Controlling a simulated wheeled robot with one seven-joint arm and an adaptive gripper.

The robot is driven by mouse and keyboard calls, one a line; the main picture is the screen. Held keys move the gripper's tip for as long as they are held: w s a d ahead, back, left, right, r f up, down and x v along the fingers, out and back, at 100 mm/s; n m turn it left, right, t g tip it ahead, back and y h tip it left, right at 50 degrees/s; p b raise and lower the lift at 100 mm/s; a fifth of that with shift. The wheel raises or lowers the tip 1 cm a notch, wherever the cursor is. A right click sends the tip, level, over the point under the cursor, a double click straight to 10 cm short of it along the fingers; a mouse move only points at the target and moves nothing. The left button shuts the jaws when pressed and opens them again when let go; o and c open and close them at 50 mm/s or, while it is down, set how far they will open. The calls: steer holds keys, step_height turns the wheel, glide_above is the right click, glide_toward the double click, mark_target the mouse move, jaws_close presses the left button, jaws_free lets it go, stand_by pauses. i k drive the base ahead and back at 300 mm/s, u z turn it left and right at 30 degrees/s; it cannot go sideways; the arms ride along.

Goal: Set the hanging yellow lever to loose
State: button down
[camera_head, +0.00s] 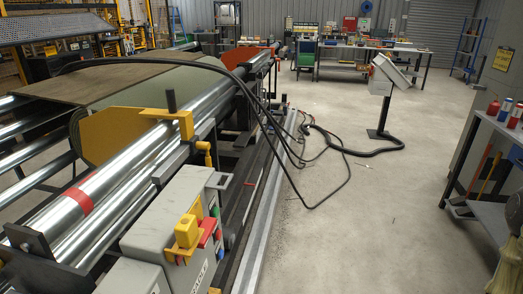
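A yellow bracket (180,119) with an upright black handle (171,100) sits at the shiny metal rollers of the machine on the left. A small yellow lever (206,153) hangs down below the bracket's right end, beside the roller. The lever is small in the picture, and I cannot read any loose or tight marking near it. My gripper is not in view.
A grey control box (165,220) with a yellow block (188,231) and red and green buttons stands below the lever. Black cables (345,150) loop over the machine onto the floor. A console (385,80) stands behind. The concrete floor (370,220) at right is mostly clear beside a shelf (490,215).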

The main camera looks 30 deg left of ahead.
mark_target(199, 145)
steer(key=u, duration=0.45)
steer(key=i, duration=1.3)
steer(key=u, duration=0.85)
